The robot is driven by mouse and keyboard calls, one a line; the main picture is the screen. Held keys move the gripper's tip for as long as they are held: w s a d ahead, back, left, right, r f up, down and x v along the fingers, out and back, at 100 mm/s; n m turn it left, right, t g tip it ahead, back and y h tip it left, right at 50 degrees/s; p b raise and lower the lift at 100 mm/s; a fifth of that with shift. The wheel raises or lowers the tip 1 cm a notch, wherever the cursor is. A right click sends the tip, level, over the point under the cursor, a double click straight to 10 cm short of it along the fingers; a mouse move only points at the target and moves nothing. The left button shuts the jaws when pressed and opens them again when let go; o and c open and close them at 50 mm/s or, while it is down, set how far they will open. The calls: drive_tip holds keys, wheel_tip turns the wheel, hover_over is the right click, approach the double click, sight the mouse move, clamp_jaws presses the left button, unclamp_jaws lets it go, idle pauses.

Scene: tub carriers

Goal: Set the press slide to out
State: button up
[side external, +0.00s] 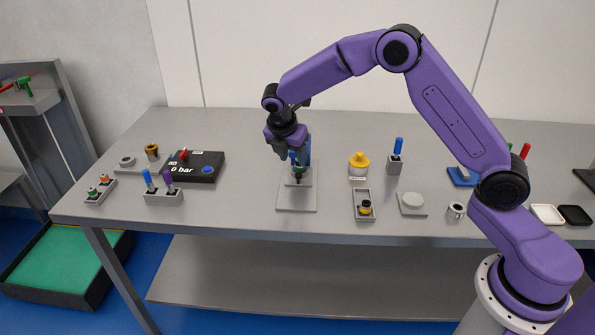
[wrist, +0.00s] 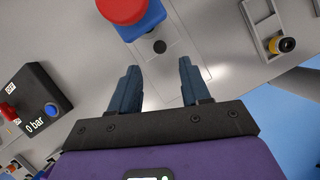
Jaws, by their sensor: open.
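The press stands at mid-table on a grey base plate (side external: 296,200). The wrist view shows its red cap (wrist: 122,8) on a blue body (wrist: 143,24) and its grey plate (wrist: 172,75) with a slot outline. A small dark round knob (wrist: 159,46) sits on this plate just in front of the blue body; I take this to be on the press slide, but cannot be sure. My gripper (wrist: 158,65) is open and empty, its fingers either side of the plate's middle, with the knob just beyond the tips. In the side view my gripper (side external: 299,158) hides most of the press.
Right of the press lie a grey tray (side external: 359,218) with a black-and-yellow piece, a yellow knob (side external: 359,161) and a blue-handled block (side external: 395,167). Left are a black 0 bar box (side external: 203,178) and a holder (side external: 165,199) with two handles. Bare table (side external: 245,205) lies between.

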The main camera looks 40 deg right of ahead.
sight(298, 174)
drive_tip(key=x, duration=0.7)
drive_tip(key=shift+d+f, duration=0.1)
drive_tip(key=shift+f, duration=0.25)
clamp_jaws()
